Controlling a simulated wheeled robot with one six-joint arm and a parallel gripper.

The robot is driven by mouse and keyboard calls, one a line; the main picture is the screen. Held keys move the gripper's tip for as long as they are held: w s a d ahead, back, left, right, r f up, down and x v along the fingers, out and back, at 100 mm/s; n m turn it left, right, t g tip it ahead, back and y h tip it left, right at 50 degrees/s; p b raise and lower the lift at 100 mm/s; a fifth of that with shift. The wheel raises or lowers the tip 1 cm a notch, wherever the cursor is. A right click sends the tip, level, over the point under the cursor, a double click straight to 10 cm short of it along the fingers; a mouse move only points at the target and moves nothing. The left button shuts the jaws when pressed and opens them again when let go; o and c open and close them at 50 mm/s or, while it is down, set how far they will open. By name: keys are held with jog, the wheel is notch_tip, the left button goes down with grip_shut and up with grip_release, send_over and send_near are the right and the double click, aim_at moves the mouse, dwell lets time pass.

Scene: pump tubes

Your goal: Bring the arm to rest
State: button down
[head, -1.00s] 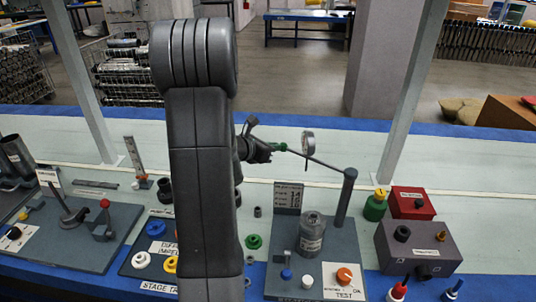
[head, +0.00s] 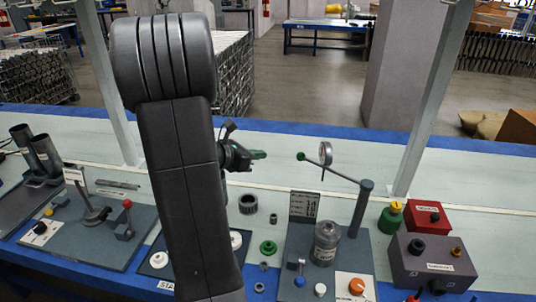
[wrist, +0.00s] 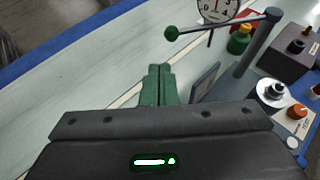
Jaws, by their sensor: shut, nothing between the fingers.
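My gripper (head: 260,155) shows in the head view beyond my dark arm, with its green fingers pointing right. It is shut and empty above the bench. In the wrist view its green fingers (wrist: 158,84) lie together, with nothing between them. The green knob (head: 300,156) of a lever is to the right of the fingertips, apart from them. That knob also shows in the wrist view (wrist: 171,33), ahead of the fingers. The lever runs to a grey post (head: 362,208) on the test board.
A round gauge (head: 325,153) stands behind the lever. A metal cylinder (head: 326,243) and an orange knob (head: 357,286) are on the test board. A red box (head: 428,217) and a grey box (head: 432,262) stand at right. Pale bench surface around my gripper is clear.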

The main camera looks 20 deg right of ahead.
jog(key=shift+s+a+r, duration=0.15)
jog(key=shift+a, duration=0.2)
jog(key=s+b+x, duration=0.1)
jog(key=x, duration=1.3)
jog(key=shift+s+d, duration=0.2)
jog(key=shift+d, duration=0.05)
